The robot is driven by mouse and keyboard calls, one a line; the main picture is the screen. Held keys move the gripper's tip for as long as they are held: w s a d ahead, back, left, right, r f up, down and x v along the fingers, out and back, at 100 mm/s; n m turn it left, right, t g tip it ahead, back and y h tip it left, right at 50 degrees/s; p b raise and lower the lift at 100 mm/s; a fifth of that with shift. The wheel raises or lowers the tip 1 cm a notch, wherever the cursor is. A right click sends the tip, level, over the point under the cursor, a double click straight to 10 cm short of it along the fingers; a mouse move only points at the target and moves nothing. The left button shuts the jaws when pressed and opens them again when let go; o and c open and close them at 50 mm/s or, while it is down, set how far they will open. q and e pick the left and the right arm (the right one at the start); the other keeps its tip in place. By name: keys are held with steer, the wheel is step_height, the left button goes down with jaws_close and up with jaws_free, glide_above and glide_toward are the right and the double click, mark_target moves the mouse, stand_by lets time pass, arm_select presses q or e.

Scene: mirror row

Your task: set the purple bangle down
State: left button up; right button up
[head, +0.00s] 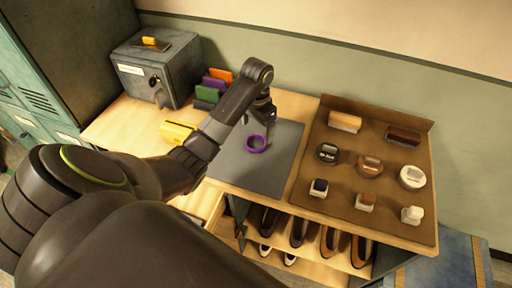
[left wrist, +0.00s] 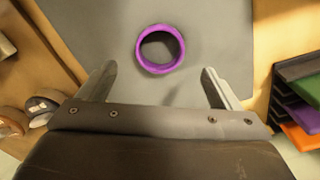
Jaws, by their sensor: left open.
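The purple bangle (head: 256,143) lies on the grey mat (head: 285,150) on the wooden table. In the left wrist view the bangle (left wrist: 160,49) lies flat on the mat, just beyond the fingertips and between their lines. My left gripper (head: 262,112) is over the mat, right by the bangle in the head view. Its two fingers stand wide apart in the left wrist view (left wrist: 158,78), with nothing between them. I cannot tell the exact height of the fingertips above the mat. My right gripper is not in view.
A brown tray (head: 340,200) with several brushes and round tins stands right of the mat. A grey metal box (head: 180,65), coloured folders (head: 207,95) and a yellow object (head: 177,132) are to the left. Shoes (head: 300,228) fill the shelf below. The mat around the bangle is clear.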

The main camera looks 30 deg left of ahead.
mark_target(257, 145)
arm_select(q)
steer(key=shift+f+b, duration=0.8)
steer(key=shift+f, duration=0.2)
step_height(257, 145, down, 2)
steer(key=shift+f+b, duration=0.1)
steer(key=shift+b, duration=0.65)
steer(key=shift+f+p, duration=0.4)
steer(key=shift+p, duration=0.1)
steer(key=shift+f, duration=0.35)
steer(key=c, duration=1.1)
steer(key=shift+r, duration=0.1)
steer(key=shift+c, duration=0.2)
